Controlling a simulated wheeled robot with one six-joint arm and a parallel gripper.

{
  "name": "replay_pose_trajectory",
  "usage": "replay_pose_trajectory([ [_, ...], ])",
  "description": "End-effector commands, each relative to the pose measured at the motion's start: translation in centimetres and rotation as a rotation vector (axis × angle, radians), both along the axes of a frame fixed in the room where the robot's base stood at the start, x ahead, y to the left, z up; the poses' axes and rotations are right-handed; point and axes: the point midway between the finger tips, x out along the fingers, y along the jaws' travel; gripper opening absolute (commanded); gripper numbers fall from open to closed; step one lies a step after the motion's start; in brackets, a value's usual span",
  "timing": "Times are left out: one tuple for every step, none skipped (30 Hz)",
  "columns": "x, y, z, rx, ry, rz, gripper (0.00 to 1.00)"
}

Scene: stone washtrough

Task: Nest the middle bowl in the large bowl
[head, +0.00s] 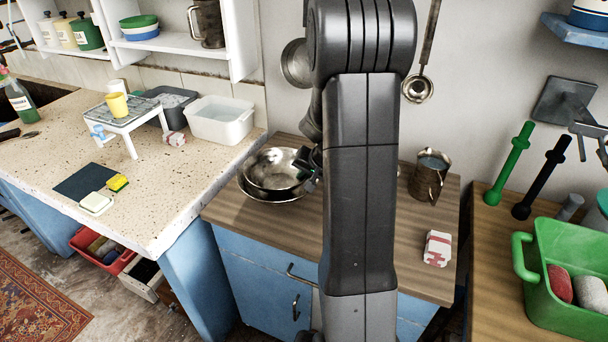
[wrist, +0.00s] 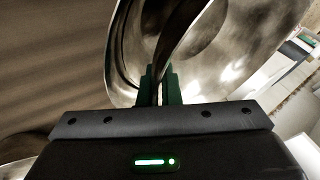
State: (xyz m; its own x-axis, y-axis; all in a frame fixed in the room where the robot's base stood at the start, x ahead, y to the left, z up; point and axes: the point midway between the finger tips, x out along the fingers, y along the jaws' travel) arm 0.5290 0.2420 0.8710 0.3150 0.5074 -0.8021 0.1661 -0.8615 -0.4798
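The middle bowl (head: 272,168), shiny metal, is over the large bowl (head: 268,197) on the wooden counter, left of my arm. The large bowl's rim shows below it; I cannot tell whether the middle bowl rests inside or is held just above. My gripper (head: 308,165) is at the right edge of the middle bowl, partly hidden by my arm. In the wrist view my gripper (wrist: 160,88) has its dark green fingers close together on the rim of the metal bowl (wrist: 225,50), which looks tilted in that view.
A metal mug (head: 430,177) and a red-and-white box (head: 437,249) stand on the wooden counter (head: 410,265) right of my arm. A white basin (head: 220,120) sits on the stone counter to the left. A green caddy (head: 560,300) is at far right. A ladle (head: 418,88) hangs behind.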

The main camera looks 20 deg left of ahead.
Motion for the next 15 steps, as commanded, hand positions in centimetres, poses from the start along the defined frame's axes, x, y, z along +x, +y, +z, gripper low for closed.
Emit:
replay_pose_trajectory([
  [0.0,0.0,-0.3,0.0,-0.001,0.0,0.0],
  [0.0,0.0,-0.4,0.0,-0.001,0.0,0.0],
  [0.0,0.0,-0.5,0.0,-0.001,0.0,0.0],
  [0.0,0.0,-0.6,0.0,-0.001,0.0,0.0],
  [0.0,0.0,-0.6,0.0,-0.001,0.0,0.0],
  [0.0,0.0,-0.8,0.0,-0.001,0.0,0.0],
  [0.0,0.0,-0.8,0.0,-0.001,0.0,0.0],
  [0.0,0.0,-0.9,0.0,-0.001,0.0,0.0],
  [0.0,0.0,-1.0,0.0,-0.001,0.0,0.0],
  [0.0,0.0,-1.1,0.0,-0.001,0.0,0.0],
  [0.0,0.0,-1.2,0.0,-0.001,0.0,0.0],
  [0.0,0.0,-1.3,0.0,-0.001,0.0,0.0],
  [0.0,0.0,-1.4,0.0,-0.001,0.0,0.0],
  [0.0,0.0,-1.5,0.0,-0.001,0.0,0.0],
  [0.0,0.0,-1.6,0.0,-0.001,0.0,0.0],
])
